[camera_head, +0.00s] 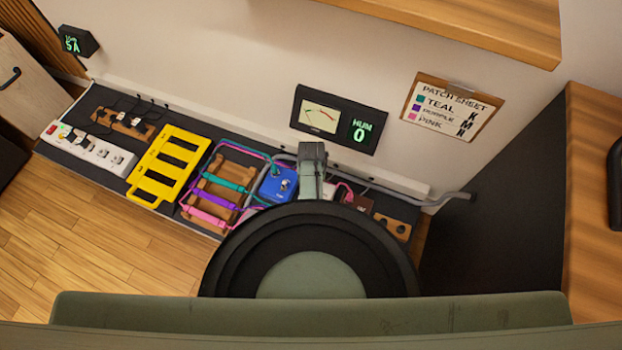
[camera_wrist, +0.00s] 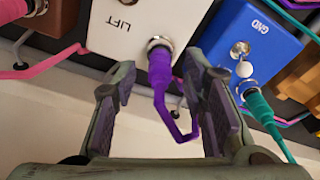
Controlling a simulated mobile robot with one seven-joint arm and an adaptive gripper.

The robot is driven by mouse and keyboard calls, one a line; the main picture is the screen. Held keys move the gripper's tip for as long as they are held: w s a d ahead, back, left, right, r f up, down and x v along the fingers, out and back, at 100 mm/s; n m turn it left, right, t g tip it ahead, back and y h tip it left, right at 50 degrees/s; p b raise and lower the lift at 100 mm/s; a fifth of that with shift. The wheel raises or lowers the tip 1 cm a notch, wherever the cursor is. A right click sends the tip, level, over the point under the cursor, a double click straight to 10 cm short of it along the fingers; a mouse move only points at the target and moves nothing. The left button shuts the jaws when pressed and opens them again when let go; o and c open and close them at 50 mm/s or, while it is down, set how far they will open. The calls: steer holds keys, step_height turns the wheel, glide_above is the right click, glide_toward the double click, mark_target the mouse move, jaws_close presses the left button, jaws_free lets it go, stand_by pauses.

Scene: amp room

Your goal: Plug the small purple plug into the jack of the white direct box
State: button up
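The white direct box (camera_wrist: 140,22), marked LIFT, is at the top of the wrist view. A small part of it shows in the head view (camera_head: 329,189). The small purple plug (camera_wrist: 160,70) stands at the box's silver jack ring (camera_wrist: 160,42) and looks seated in it; the depth cannot be told. Its purple cable (camera_wrist: 172,128) bends below it and up to the right. My gripper (camera_wrist: 157,78) is open, with one finger on each side of the plug and a visible gap to both. In the head view my arm hides much of this area.
Right of the white box is a blue box (camera_wrist: 262,40) with a teal plug (camera_wrist: 252,95). Left is a brown box (camera_wrist: 52,15) with a pink cable (camera_wrist: 45,67). A cable rack (camera_head: 235,167), yellow frame (camera_head: 150,165) and white power strip (camera_head: 85,150) stand further left.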

step_height(320, 180, up, 12)
steer(key=s, duration=0.1)
steer(key=shift+s, duration=0.4)
stand_by(0.7)
